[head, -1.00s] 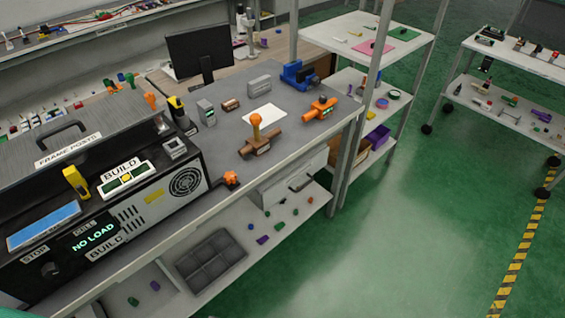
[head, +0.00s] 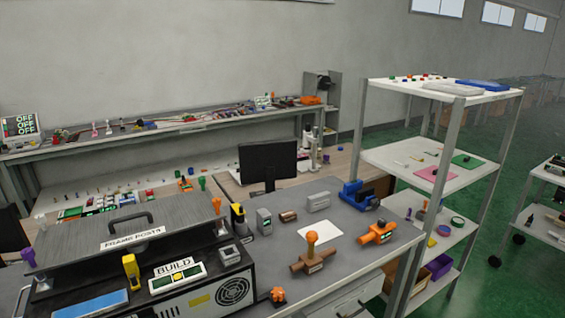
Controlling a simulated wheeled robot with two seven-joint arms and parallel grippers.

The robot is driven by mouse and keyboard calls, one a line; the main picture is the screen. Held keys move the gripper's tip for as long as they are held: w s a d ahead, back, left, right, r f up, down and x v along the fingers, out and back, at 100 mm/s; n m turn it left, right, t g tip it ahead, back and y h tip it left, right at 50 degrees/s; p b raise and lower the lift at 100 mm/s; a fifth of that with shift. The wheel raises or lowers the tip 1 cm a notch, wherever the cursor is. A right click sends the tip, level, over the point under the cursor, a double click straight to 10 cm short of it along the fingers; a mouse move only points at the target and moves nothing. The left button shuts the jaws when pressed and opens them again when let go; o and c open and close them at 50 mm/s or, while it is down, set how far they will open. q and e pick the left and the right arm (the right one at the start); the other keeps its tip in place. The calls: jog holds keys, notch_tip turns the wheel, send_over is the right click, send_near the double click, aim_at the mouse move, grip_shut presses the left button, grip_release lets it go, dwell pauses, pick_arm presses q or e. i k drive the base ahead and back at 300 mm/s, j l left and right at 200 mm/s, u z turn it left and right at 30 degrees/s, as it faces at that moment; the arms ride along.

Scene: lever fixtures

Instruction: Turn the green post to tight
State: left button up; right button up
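A small green upright piece (head: 202,183) stands behind the dark machine box marked FRAME POSTS (head: 130,238); I cannot tell for sure that it is the green post, or how tight it is. An orange piece (head: 217,204) is just in front and to the right of it. A purple piece (head: 28,256) shows at the box's left end. Neither of my grippers is in view.
The grey bench holds an orange-knobbed brown lever fixture (head: 312,252), an orange fixture (head: 377,233), a blue vise (head: 358,194) and a white sheet (head: 333,233). A monitor (head: 268,163) stands behind. A shelf rack (head: 430,165) stands at right; green floor lies beyond.

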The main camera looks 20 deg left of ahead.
aim_at(202, 179)
jog(key=u, duration=1.6)
jog(key=i+l, duration=0.2)
jog(key=l, duration=0.1)
